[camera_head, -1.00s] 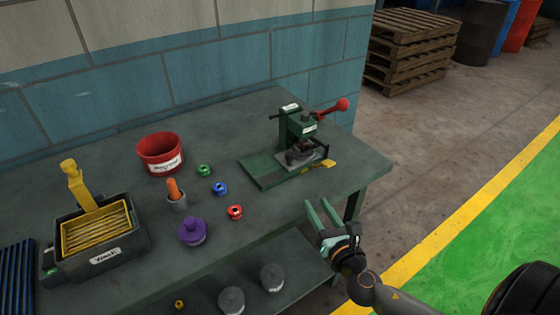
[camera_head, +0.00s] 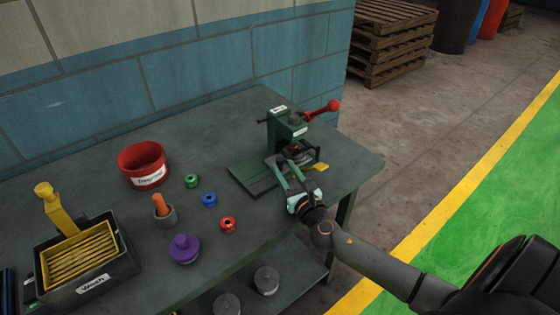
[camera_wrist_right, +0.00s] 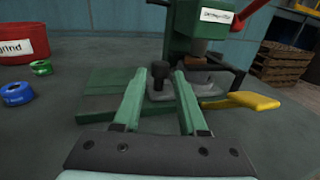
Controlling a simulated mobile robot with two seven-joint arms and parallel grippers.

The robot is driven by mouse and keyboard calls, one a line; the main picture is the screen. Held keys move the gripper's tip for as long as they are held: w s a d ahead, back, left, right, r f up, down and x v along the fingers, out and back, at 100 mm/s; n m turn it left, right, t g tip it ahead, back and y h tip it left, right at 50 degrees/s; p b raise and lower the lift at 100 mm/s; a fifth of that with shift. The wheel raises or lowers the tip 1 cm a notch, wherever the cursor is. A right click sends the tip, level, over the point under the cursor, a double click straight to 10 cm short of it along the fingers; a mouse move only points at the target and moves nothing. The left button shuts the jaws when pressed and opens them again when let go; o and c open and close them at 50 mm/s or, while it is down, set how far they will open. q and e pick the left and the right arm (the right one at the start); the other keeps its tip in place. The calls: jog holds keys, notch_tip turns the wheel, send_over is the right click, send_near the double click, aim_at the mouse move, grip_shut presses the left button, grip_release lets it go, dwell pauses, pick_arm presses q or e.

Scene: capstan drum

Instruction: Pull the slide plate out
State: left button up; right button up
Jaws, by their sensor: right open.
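The green press (camera_head: 285,130) stands near the table's right end, with a red-knobbed lever. Its grey slide plate (camera_wrist_right: 156,93), with a dark upright knob (camera_wrist_right: 160,74), lies low at the front of the press. My right gripper (camera_head: 287,165) is open in front of the press, its green fingers pointing at it. In the right wrist view the gripper (camera_wrist_right: 159,78) has one finger on each side of the knob's line. I cannot tell whether the fingertips reach the knob. In the head view the gripper partly hides the plate. My left gripper is not in view.
A yellow handle (camera_wrist_right: 240,101) sticks out right of the plate, close to the right finger. Green, blue and red rings, a purple knobbed piece (camera_head: 184,249), a red bucket (camera_head: 143,165) and a wash bin (camera_head: 125,262) are to the left. Floor right of the table is open.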

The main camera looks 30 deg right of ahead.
aim_at(281, 165)
jog(key=shift+w+d, duration=0.2)
jog(key=shift+w, duration=0.7)
jog(key=shift+w+d, duration=0.15)
jog(key=shift+w, duration=0.7)
jog(key=shift+c, duration=0.2)
grip_shut()
jog(key=shift+a, duration=0.1)
